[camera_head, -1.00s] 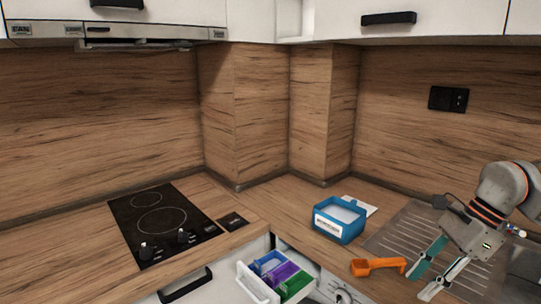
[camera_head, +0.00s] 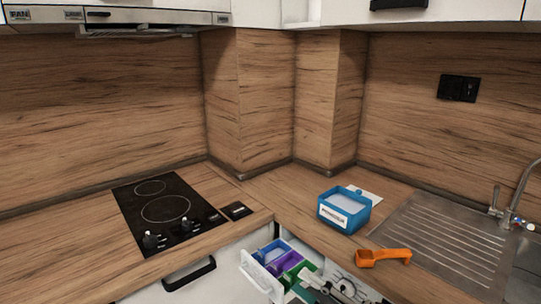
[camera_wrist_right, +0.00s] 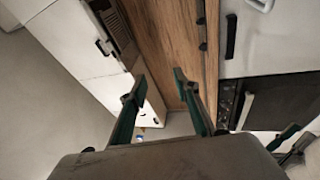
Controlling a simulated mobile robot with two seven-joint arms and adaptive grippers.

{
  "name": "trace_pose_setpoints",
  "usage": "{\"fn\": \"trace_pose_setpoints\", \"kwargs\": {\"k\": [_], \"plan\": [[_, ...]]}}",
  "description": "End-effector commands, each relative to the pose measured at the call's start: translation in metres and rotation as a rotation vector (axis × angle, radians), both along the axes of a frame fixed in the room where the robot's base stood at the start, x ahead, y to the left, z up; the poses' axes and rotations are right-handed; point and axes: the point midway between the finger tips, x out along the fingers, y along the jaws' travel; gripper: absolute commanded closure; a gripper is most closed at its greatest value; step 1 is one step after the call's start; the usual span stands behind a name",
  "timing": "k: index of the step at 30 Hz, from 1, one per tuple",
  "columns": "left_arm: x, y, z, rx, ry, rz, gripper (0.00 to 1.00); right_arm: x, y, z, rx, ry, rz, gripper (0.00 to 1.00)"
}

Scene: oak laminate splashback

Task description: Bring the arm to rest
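My right gripper (camera_head: 332,288) is low at the bottom edge of the head view, in front of the counter and beside the open drawer, partly cut off by the frame. In the right wrist view my right gripper (camera_wrist_right: 160,82) has its two green-padded fingers spread apart, with nothing between them. A part of what looks like my left gripper (camera_wrist_right: 289,140) shows at the right of the wrist view; its opening is unclear. It is not seen in the head view.
The open drawer (camera_head: 252,270) holds blue, purple and green bins. The sink's drainboard (camera_head: 440,240) is clear.

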Motion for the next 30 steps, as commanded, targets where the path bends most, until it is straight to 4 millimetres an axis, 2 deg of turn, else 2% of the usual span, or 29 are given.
{"fn": "trace_pose_setpoints", "kwargs": {"k": [4, 7, 12, 15, 18, 21, 24, 30], "plan": [[0.0, 0.0, 0.0, 0.0, 0.0, 0.0, 0.75, 0.001, -0.034, -0.069, 0.24, 0.402, -0.203, 0.69], [0.0, 0.0, 0.0, 0.0, -0.001, 0.0, 0.75, -0.013, -0.062, -0.129, 0.39, 0.674, -0.347, 0.69], [0.001, 0.0, 0.001, -0.001, -0.002, 0.0, 0.75, -0.066, -0.098, -0.223, 0.598, 1.061, -0.56, 0.69], [0.001, 0.0, 0.002, -0.001, -0.003, 0.0, 0.75, -0.1, -0.111, -0.263, 0.684, 1.226, -0.656, 0.69], [0.001, 0.0, 0.002, -0.001, -0.004, 0.0, 0.75, -0.128, -0.118, -0.289, 0.744, 1.337, -0.723, 0.69], [0.001, 0.0, 0.003, -0.001, -0.005, 0.0, 0.75, -0.145, -0.121, -0.304, 0.777, 1.4, -0.762, 0.69], [0.001, 0.0, 0.003, -0.001, -0.005, 0.0, 0.75, -0.151, -0.122, -0.309, 0.791, 1.424, -0.777, 0.69], [0.001, 0.0, 0.003, -0.001, -0.005, 0.0, 0.75, -0.151, -0.122, -0.309, 0.79, 1.425, -0.777, 0.69]]}}
